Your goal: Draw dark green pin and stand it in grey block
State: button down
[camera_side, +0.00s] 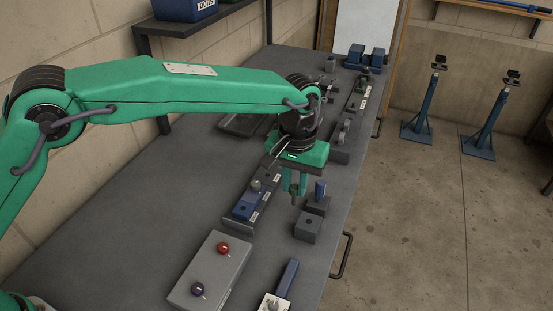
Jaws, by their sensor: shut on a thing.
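My gripper (295,190) points down over the bench, its green fingers closed around a small dark pin (295,199), which I take as the dark green pin. The fingers hide most of it, and its colour is hard to make out. A grey block (308,228) with a dark hole in its top sits on the bench just below and right of the gripper. Whether the pin's lower end touches anything is not clear.
A blue pin (320,188) stands in a dark block (316,206) close right of my gripper. A long dark rack (237,222) with a blue piece lies left. A grey box (210,271) with red and dark knobs and a blue-handled tool (287,277) lie in front.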

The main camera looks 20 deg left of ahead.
jog(key=shift+s+d+r, duration=0.1)
jog(key=shift+d+r, duration=0.05)
jog(key=shift+d, duration=0.85)
jog(key=shift+s+d+r, duration=0.1)
jog(key=shift+d+r, duration=0.05)
jog(key=shift+d, duration=0.8)
jog(key=shift+f, duration=0.15)
jog(key=shift+f, duration=1.45)
jog(key=shift+f, duration=2.35)
jog(key=c, duration=1.2)
grip_release()
jog(key=shift+r, duration=0.1)
notch_tip(320, 180, up, 8)
